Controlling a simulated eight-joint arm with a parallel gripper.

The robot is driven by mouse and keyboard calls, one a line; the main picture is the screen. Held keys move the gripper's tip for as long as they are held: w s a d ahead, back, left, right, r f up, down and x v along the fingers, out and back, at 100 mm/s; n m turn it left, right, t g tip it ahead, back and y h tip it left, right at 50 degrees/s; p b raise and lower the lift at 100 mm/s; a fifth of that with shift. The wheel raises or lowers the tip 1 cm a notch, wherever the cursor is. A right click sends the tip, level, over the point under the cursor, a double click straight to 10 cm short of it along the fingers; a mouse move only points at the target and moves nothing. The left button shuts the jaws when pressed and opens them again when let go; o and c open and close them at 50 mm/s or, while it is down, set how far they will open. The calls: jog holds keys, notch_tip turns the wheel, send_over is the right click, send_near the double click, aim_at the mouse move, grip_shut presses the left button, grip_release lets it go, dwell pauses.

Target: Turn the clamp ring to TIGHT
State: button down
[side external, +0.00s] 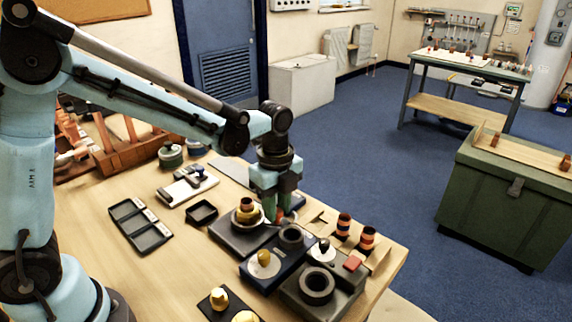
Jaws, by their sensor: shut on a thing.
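My gripper (276,217) points down at the right side of the brass fitting (246,207) on a dark square base (226,236). A pale clamp ring (259,221) shows around the foot of the fitting. The fingertips are closed at the ring's right edge, apparently on a part of it. The fingers hide most of that contact, with a bit of red and green showing there. Any TIGHT mark is too small to read.
Close by are a dark block with a round socket (290,237), a block with a large black ring (317,286) and banded copper pieces (343,226). A black tray (202,212) and a compartment tray (140,226) lie left.

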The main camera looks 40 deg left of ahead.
jog(key=shift+s, duration=0.1)
dwell(0.4)
jog(key=c, duration=0.9)
grip_release()
jog(key=shift+o, duration=0.2)
notch_tip(320, 180, up, 12)
jog(key=shift+r, duration=0.1)
jog(key=s+a+f+n+t, duration=0.2)
jog(key=s+n, duration=0.3)
jog(key=n, duration=0.4)
jog(key=s+a+f+n+t, duration=0.2)
jog(key=s+n+t, duration=0.3)
jog(key=n, duration=0.5)
jog(key=shift+a+n, duration=0.3)
jog(key=shift+a, duration=0.55)
